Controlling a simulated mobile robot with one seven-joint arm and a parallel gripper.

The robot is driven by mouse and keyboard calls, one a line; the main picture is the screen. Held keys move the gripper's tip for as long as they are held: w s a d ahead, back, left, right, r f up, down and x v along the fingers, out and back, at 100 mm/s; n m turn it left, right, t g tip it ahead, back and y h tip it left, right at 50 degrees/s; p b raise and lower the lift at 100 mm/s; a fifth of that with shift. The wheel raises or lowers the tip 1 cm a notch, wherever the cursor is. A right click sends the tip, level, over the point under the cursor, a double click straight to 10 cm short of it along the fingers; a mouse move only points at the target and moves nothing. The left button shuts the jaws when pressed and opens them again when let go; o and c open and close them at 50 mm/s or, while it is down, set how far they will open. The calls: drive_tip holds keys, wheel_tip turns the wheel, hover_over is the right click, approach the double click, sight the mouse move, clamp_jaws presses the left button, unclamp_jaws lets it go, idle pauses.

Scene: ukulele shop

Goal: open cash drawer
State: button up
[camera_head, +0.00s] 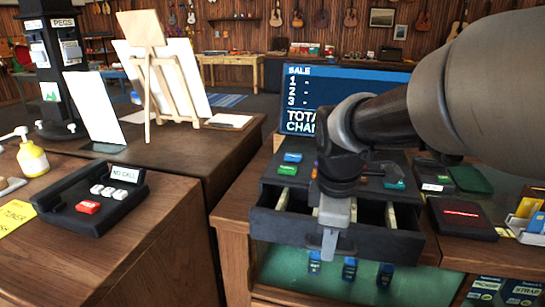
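The black cash drawer (278,228) is pulled out from the cash register (270,180) at the centre right, and its inside with pale dividers shows from above. My gripper (330,246) points down at the middle of the drawer's front edge. It overlaps the front panel in the picture, and its fingertips reach to about the panel's lower part. I cannot tell whether the fingers are closed on the panel or a handle. My wrist hides the middle of the drawer and some of the register's keys.
The register's blue SALE screen (300,100) stands behind. A black device (465,215) and a card holder (528,225) are on the counter at right. A black key box (90,200) and a yellow bottle (33,160) are at left. Blue-tagged items (349,268) hang below the drawer.

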drive_tip(key=shift+f, duration=0.1)
clamp_jaws()
idle(1.4)
